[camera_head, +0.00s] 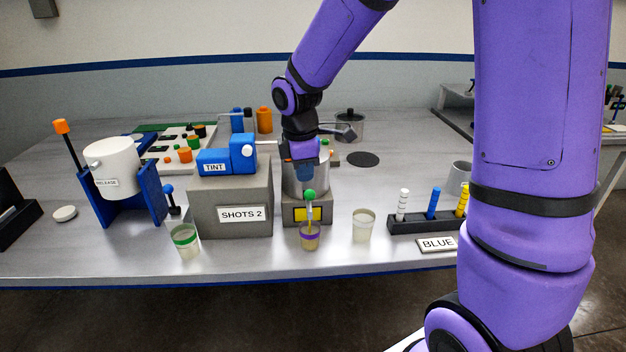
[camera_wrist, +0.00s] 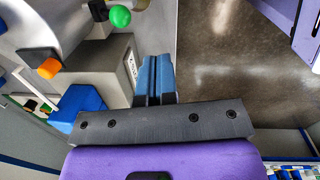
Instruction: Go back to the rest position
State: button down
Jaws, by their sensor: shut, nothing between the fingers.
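My gripper (camera_head: 305,172) is at the middle of the table, in front of a metal pot (camera_head: 322,185) on a grey stand with a yellow square. Its blue fingers point down and are shut with nothing between them. In the wrist view the shut blue fingers (camera_wrist: 154,78) lie beside the grey box. A tap lever with a green knob (camera_head: 309,195) shows just below the fingers, and the green knob is also in the wrist view (camera_wrist: 120,16). A cup with a purple rim (camera_head: 310,236) stands under the tap and holds something amber.
A grey box labelled SHOTS 2 (camera_head: 229,206) carries a blue TINT block (camera_head: 213,162). A green-rimmed cup (camera_head: 186,241) and a clear cup (camera_head: 363,226) stand near the front edge. A rack of pegs (camera_head: 419,221) is at right, a white RELEASE pot (camera_head: 113,165) at left.

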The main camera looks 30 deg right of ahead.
jog(key=shift+s+a+r, duration=0.1)
jog(key=shift+s+r, duration=0.1)
jog(key=shift+r, duration=0.1)
dwell(0.4)
jog(key=s+d+r+m+t, duration=0.1)
jog(key=s+r+m, duration=0.4)
jog(key=s, duration=0.3)
jog(key=s+d+r+m+t, duration=0.1)
jog(key=s+r+m+t, duration=0.1)
jog(key=s+r+m, duration=0.3)
jog(key=s+d+r+m+t+y, duration=0.1)
jog(key=s+r+m, duration=0.3)
jog(key=s, duration=0.7)
jog(key=shift+d+r+m+t, duration=0.15)
jog(key=shift+r+m+t, duration=0.2)
jog(key=shift+r, duration=0.35)
